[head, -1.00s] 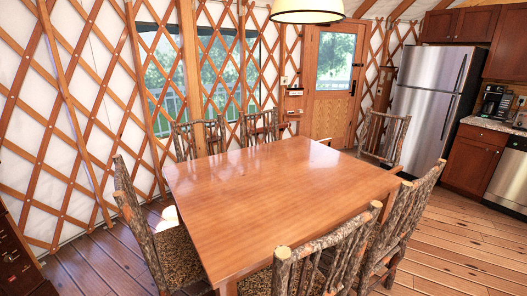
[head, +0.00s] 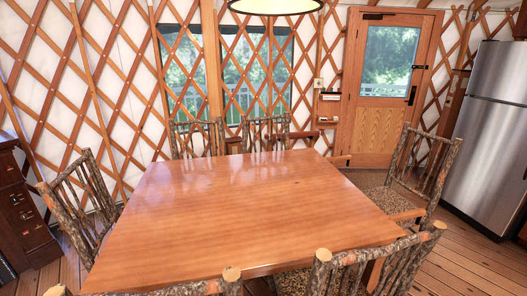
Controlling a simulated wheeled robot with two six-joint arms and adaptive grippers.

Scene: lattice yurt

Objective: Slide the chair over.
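Several rustic log-frame chairs stand around a wooden dining table (head: 235,205). One chair (head: 80,195) is at the table's left side. Two chairs, one at the back left (head: 197,138) and one at the back right (head: 266,133), stand at the far side, partly hidden by the table. Another chair (head: 425,170) with a patterned seat stands to the right. Two chair backs, one at the bottom middle (head: 200,287) and one at the bottom right (head: 375,265), are cut off by the lower edge. I cannot tell which chair the task means. Neither gripper is in view.
A steel refrigerator (head: 490,135) stands at the right. A wooden door (head: 385,95) is in the back lattice wall. A dark wooden cabinet (head: 22,215) is at the left edge. Bare plank floor (head: 460,265) shows at the right.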

